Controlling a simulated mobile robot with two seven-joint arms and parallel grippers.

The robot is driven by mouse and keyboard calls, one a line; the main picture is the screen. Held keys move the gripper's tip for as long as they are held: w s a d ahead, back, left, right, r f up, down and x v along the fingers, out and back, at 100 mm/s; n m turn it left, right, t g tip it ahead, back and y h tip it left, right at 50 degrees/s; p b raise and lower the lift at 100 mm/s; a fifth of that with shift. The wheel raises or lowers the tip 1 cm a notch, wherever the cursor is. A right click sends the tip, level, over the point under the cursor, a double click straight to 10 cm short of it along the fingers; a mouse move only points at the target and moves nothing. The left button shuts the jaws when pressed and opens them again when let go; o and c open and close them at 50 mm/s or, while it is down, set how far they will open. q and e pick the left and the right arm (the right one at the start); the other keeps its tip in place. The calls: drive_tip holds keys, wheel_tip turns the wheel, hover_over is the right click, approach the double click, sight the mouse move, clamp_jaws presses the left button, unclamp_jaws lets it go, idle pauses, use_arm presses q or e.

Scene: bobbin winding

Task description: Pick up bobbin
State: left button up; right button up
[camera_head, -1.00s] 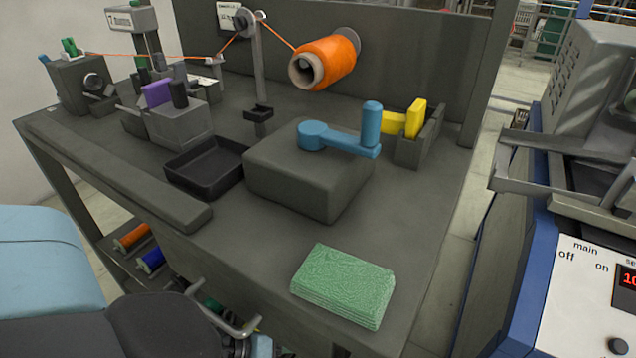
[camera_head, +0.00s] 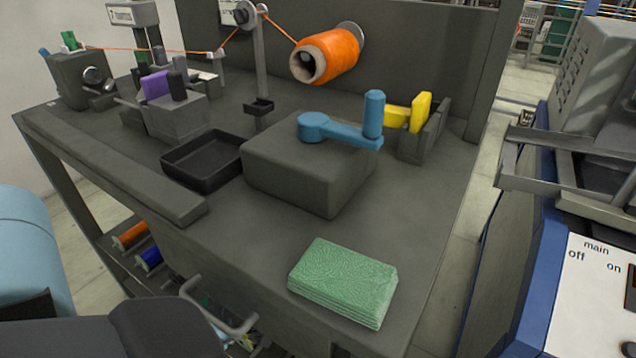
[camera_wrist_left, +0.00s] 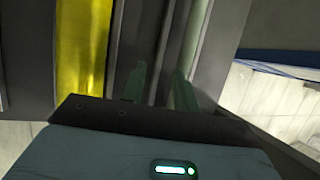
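An orange bobbin (camera_head: 131,235) and a blue bobbin (camera_head: 149,259) lie on the lower shelf under the table's left side. A large orange thread cone (camera_head: 328,55) sits on the back panel, with thread running left from it. My left gripper (camera_wrist_left: 160,88) shows in the left wrist view with two greenish fingers apart and nothing visible between them. It faces dark grey surfaces beside a yellow strip (camera_wrist_left: 83,45); I cannot tell what these belong to. No bobbin is clear in that view. My left gripper cannot be made out in the head view, and my right gripper is not in view.
The grey table (camera_head: 400,225) carries a black tray (camera_head: 205,185), a block with a blue crank (camera_head: 345,130), a yellow piece (camera_head: 420,112), a green cloth stack (camera_head: 343,283) and winding devices at back left. A metal handle (camera_head: 235,325) is below its front edge. A machine (camera_head: 590,285) stands right.

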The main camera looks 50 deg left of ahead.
use_arm(q)
drive_tip(key=w, duration=0.1)
drive_tip(key=w+d, duration=0.1)
drive_tip(key=shift+w, duration=0.35)
drive_tip(key=shift+w+d+b, duration=0.15)
drive_tip(key=shift+w+b, duration=0.15)
drive_tip(key=shift+w, duration=0.2)
drive_tip(key=shift+w+d, duration=0.1)
drive_tip(key=shift+w, duration=0.15)
drive_tip(key=shift+w+d+b, duration=0.2)
drive_tip(key=shift+w, duration=0.35)
drive_tip(key=shift+w+d+b, duration=0.15)
drive_tip(key=shift+w+b, duration=0.05)
drive_tip(key=shift+w, duration=0.35)
drive_tip(key=shift+b+x, duration=0.55)
drive_tip(key=shift+x, duration=0.55)
drive_tip(key=shift+w+d+f, duration=0.1)
drive_tip(key=shift+w+f, duration=0.1)
drive_tip(key=shift+f, duration=0.15)
clamp_jaws()
